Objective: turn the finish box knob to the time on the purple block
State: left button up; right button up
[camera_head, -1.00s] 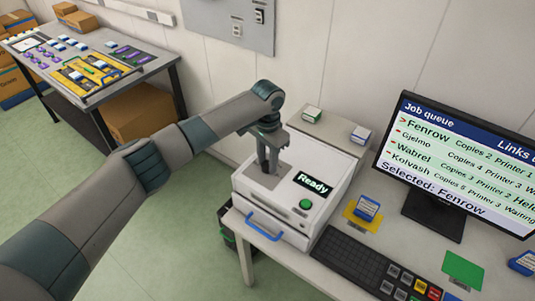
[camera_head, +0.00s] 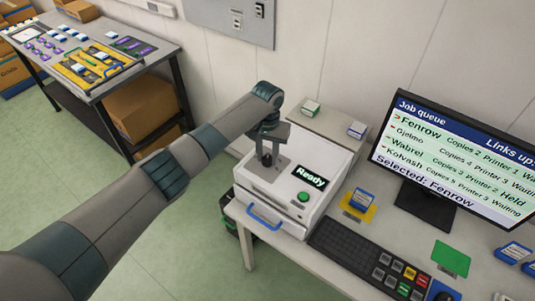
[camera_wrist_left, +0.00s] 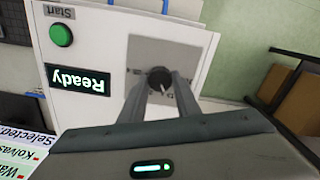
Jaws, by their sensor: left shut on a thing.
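The finish box (camera_head: 274,193) is white, with a lit "Ready" display (camera_head: 311,176) and a green start button (camera_head: 303,196) on its top. Its dark round knob (camera_wrist_left: 158,77) sits on a grey panel (camera_wrist_left: 140,52). My left gripper (camera_head: 266,160) points down at the panel and is shut on the knob, with a finger on either side in the left wrist view (camera_wrist_left: 163,85). A white mark shows on the knob, but the dial marks are too small to read. Small purple pieces (camera_head: 135,46) lie on the far-left table; I cannot tell which is the purple block. My right gripper is not in view.
A monitor (camera_head: 425,210) headed "Job queue" shows Fenrow selected. A dark keyboard (camera_head: 345,250), a yellow pad (camera_head: 349,214) and a green pad (camera_head: 451,259) lie on the desk. Cardboard boxes (camera_head: 143,105) stand under the far-left table. A blue handle (camera_head: 264,218) sticks out from the finish box.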

aim_at(267, 158)
pick_arm(q)
jog(key=shift+r, duration=0.1)
jog(key=o, duration=1)
jog(key=shift+o, duration=0.2)
jog(key=shift+r+b, duration=0.45)
jog(key=shift+r, duration=0.35)
notch_tip(267, 158, up, 16)
jog(key=b, duration=0.4)
jog(key=shift+f, duration=0.15)
jog(key=shift+f, duration=0.1)
